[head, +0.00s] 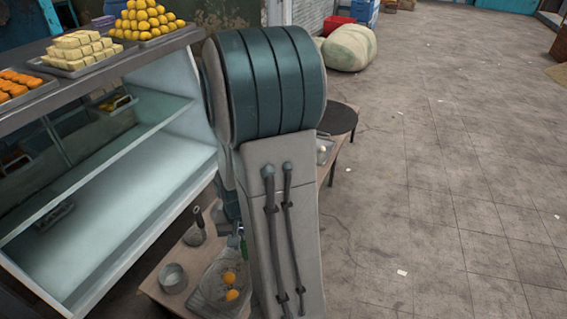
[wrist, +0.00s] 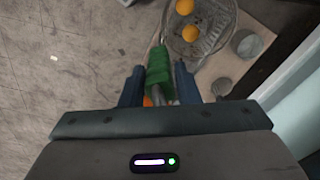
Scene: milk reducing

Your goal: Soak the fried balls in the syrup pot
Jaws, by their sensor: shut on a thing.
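Two orange-yellow fried balls (head: 229,278) sit in a shallow see-through or metal dish (head: 207,292) on a low wooden table. They also show in the wrist view (wrist: 190,33), in the dish (wrist: 226,18) at the top. My gripper (wrist: 157,72) is shut on a green-handled tool (wrist: 158,62), whose handle passes between the fingers beside the dish. The tool's working end is hard to make out. I cannot tell which vessel is the syrup pot.
A small grey pot (head: 173,278) and a round-headed utensil (head: 195,235) lie left of the dish. A glass display case (head: 110,190) stands close on the left, with sweets on top. A dark round top (head: 338,118) is behind my arm. Open tiled floor lies to the right.

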